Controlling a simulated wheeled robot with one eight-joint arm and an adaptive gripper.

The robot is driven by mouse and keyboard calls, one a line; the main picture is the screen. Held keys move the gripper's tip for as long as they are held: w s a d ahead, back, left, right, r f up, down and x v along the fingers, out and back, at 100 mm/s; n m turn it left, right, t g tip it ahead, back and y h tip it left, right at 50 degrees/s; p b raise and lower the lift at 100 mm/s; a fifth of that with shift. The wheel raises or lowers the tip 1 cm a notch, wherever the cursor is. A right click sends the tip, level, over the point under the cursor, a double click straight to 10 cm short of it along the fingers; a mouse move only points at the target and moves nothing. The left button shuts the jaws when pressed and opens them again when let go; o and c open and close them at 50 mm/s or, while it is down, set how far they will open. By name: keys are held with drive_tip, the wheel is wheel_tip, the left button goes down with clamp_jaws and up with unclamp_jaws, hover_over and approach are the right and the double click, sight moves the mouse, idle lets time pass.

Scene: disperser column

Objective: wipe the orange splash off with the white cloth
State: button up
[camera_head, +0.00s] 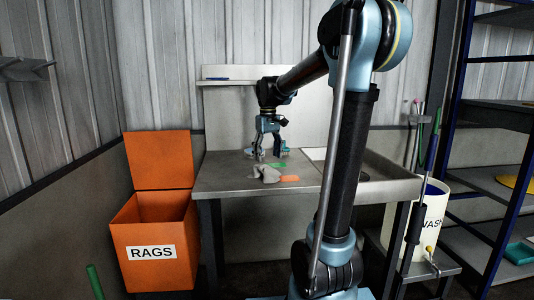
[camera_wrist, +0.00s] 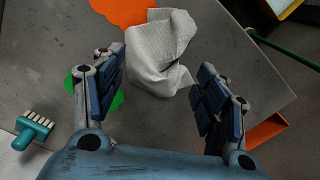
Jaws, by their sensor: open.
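The white cloth (camera_head: 267,173) lies crumpled on the grey metal bench top (camera_head: 225,182). In the wrist view the cloth (camera_wrist: 160,50) sits ahead of and partly between my fingers, with its upper edge against or over the orange splash. The orange splash (camera_head: 289,178) is flat on the bench just right of the cloth; in the wrist view the splash (camera_wrist: 125,12) is cut off at the top edge. My gripper (camera_head: 267,155) points down over the bench, close behind the cloth. In the wrist view my gripper (camera_wrist: 157,80) is open, with nothing held between its fingers.
A green splash (camera_head: 278,165) lies beside the cloth, partly behind my left finger in the wrist view. A teal brush (camera_wrist: 32,128) lies at lower left there. An open orange RAGS bin (camera_head: 152,252) stands left of the bench, a white wash bucket (camera_head: 428,200) right.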

drive_tip(key=shift+f, duration=0.3)
drive_tip(key=shift+c, duration=0.3)
clamp_jaws()
